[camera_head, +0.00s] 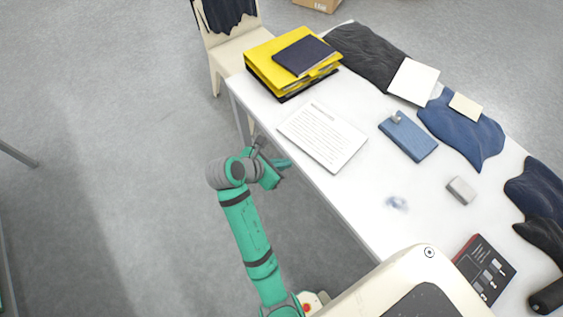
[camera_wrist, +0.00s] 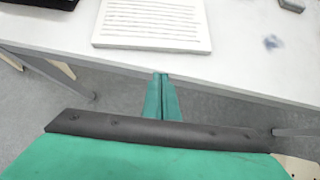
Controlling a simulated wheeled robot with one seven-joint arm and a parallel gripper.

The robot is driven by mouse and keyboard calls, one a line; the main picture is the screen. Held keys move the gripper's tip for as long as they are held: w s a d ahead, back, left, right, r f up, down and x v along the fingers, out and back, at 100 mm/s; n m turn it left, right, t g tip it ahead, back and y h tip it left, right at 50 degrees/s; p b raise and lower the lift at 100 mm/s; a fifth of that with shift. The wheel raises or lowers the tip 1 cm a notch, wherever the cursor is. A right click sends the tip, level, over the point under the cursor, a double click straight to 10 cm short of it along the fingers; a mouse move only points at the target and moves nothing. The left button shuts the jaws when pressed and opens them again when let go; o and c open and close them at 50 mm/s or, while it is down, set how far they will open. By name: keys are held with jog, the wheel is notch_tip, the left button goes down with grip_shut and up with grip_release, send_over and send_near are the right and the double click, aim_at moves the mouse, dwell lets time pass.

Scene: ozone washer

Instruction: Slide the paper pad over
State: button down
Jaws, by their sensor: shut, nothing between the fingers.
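The paper pad (camera_head: 322,138) is a white printed sheet or block lying flat on the white table (camera_head: 352,202), near its left long edge. In the wrist view the pad (camera_wrist: 152,25) lies at the top centre, near the table's front edge. My gripper (camera_head: 288,164) is beside that edge, outside the tabletop in the picture, near the pad's lower left side. In the wrist view my gripper's fingertips (camera_wrist: 160,76) are together and empty, pointing toward the pad with a visible gap. Its exact height against the tabletop is hard to tell.
A yellow binder (camera_head: 262,62) with a dark notebook (camera_head: 303,56) on it lies behind the pad. A blue clipboard-like item (camera_head: 408,136) and a grey block (camera_head: 461,190) lie to the right. Bare tabletop separates the pad from them. A chair (camera_head: 232,45) stands behind.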

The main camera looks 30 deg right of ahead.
aim_at(316, 147)
jog(key=x, duration=0.6)
jog(key=shift+d, duration=0.25)
jog(key=shift+w+d, duration=0.2)
jog(key=shift+d, duration=0.9)
jog(key=shift+w+d, duration=0.1)
jog(key=shift+d, duration=0.5)
jog(key=d, duration=0.5)
jog(key=shift+w, duration=0.35)
jog(key=shift+a, duration=0.15)
